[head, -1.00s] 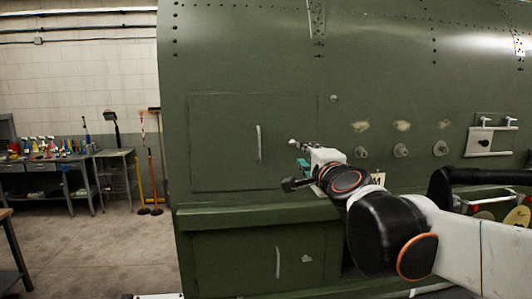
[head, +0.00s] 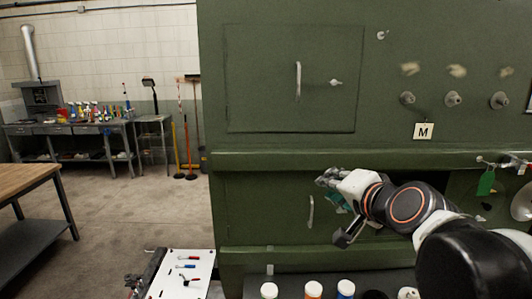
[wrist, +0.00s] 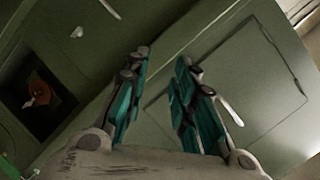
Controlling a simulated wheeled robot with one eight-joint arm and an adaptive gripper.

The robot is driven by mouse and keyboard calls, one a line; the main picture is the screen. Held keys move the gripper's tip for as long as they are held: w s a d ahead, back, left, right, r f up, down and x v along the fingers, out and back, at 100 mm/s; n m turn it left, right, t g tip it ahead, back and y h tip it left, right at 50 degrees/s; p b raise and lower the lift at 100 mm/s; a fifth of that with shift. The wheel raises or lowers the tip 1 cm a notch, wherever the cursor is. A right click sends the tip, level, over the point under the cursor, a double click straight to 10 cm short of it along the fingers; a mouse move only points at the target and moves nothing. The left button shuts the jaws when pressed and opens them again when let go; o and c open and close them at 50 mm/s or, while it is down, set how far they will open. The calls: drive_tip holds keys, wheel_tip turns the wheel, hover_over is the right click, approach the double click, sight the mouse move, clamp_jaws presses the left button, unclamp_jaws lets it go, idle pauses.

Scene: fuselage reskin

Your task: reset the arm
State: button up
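My gripper (head: 331,190) is in front of the lower green panel of the fuselage (head: 265,205) in the head view, just right of a pale vertical handle (head: 310,211). In the wrist view my gripper (wrist: 160,85) shows two teal-padded fingers spread apart with nothing between them. My arm reaches in from the lower right of the head view, with its wrist in front of the green ledge. The fingers appear apart from the panel, though the exact distance is hard to judge.
An upper hatch (head: 270,90) has its own handle. Several knobs and an "M" label (head: 423,131) are at right. A white board with tools (head: 183,275) and several capped jars (head: 314,289) stand low in front. Floor at left (head: 115,215) is open.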

drive_tip(key=s+d+f+n+g+h+b, duration=0.1)
drive_tip(key=s+f+n+g+b, duration=0.1)
drive_tip(key=s+f, duration=0.4)
drive_tip(key=s+d+f+n+g+h+b, duration=0.1)
drive_tip(key=s+f+n+b, duration=0.3)
drive_tip(key=f, duration=1.2)
drive_tip(key=s+d+f+n+g+h+b, duration=0.1)
drive_tip(key=s+d+f+n+g+b, duration=0.2)
drive_tip(key=s+f+b, duration=0.5)
wheel_tip(320, 180, down, 4)
drive_tip(key=shift+r+g, duration=0.1)
drive_tip(key=shift+g, duration=0.4)
